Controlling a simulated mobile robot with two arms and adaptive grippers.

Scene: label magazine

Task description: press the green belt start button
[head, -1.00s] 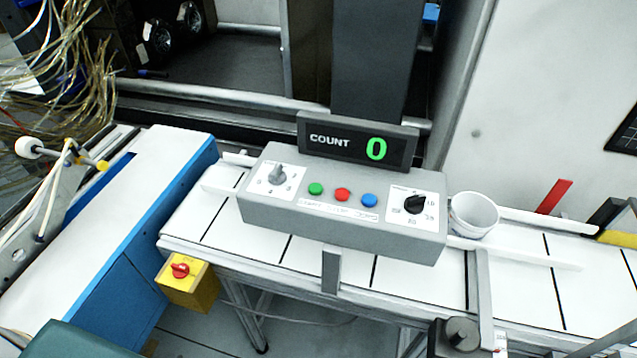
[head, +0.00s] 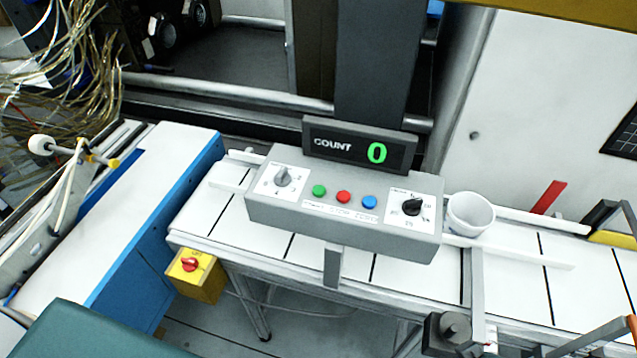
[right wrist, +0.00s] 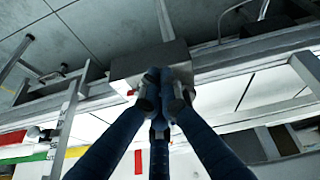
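The green button (head: 319,191) is on the sloping top of a grey control box (head: 340,238), left of a red button (head: 343,197) and a blue button (head: 369,202). The box stands over the white conveyor belt (head: 215,212). No gripper covers the buttons in the head view. My right gripper (right wrist: 162,88) shows in the right wrist view, with its dark blue fingers drawn together at the tips and nothing seen between them. A grey box-like shape is behind the fingertips there. Whether they touch it, I cannot tell. My left gripper is in neither view.
A COUNT display (head: 360,148) reading 0 stands behind the box. Dials flank the buttons. A white cup (head: 470,213) is right of the box. A yellow switch box (head: 197,275) with a red knob hangs below the belt's front left. Space above the buttons is clear.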

